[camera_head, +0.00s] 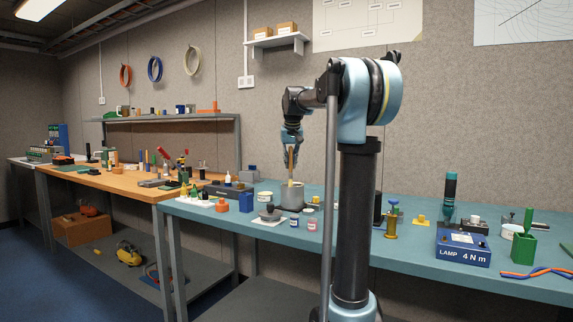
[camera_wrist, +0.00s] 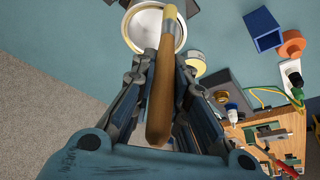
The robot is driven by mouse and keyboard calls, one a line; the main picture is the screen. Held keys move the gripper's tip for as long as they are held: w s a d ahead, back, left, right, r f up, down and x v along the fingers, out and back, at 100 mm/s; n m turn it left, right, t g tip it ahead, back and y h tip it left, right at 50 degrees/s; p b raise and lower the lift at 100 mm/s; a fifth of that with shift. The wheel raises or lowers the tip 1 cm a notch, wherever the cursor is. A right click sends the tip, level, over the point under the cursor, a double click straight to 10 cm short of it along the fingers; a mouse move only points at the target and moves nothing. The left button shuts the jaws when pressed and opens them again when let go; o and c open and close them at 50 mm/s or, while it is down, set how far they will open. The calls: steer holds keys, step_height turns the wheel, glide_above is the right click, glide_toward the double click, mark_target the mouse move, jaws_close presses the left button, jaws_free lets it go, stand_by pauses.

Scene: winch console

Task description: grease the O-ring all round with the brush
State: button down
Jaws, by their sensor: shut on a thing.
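My gripper (camera_head: 291,140) points down above the teal bench and is shut on a brush (camera_head: 291,160) with a wooden handle. The handle (camera_wrist: 163,85) lies between the fingers in the wrist view, with a pale yellow part near the top edge. The brush's lower end is over or in a grey pot (camera_head: 292,197); I cannot tell whether it touches. The pot's light interior (camera_wrist: 152,27) shows beside the brush in the wrist view. I cannot make out the O-ring in either view.
Two small jars (camera_head: 312,225) stand in front of the pot, and a grey part on a white sheet (camera_head: 269,218) lies left of them. A blue box (camera_head: 246,202) and orange ring (camera_head: 222,206) are further left. A blue lamp box (camera_head: 463,247) stands right.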

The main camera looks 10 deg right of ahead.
steer(key=shift+d, duration=0.15)
steer(key=w+d, duration=0.5)
steer(key=shift+w+d, duration=0.25)
steer(key=shift+d, duration=0.15)
stand_by(1.5)
steer(key=shift+r, duration=0.1)
steer(key=shift+r, duration=2.4)
steer(key=shift+s+a+f, duration=0.1)
steer(key=shift+s+f, duration=0.25)
steer(key=shift+f, duration=0.3)
steer(key=shift+s+f, duration=0.35)
steer(key=shift+f, duration=0.35)
steer(key=shift+s+a+f, duration=0.1)
steer(key=shift+s+f, duration=0.25)
steer(key=shift+f, duration=0.3)
steer(key=shift+f, duration=0.5)
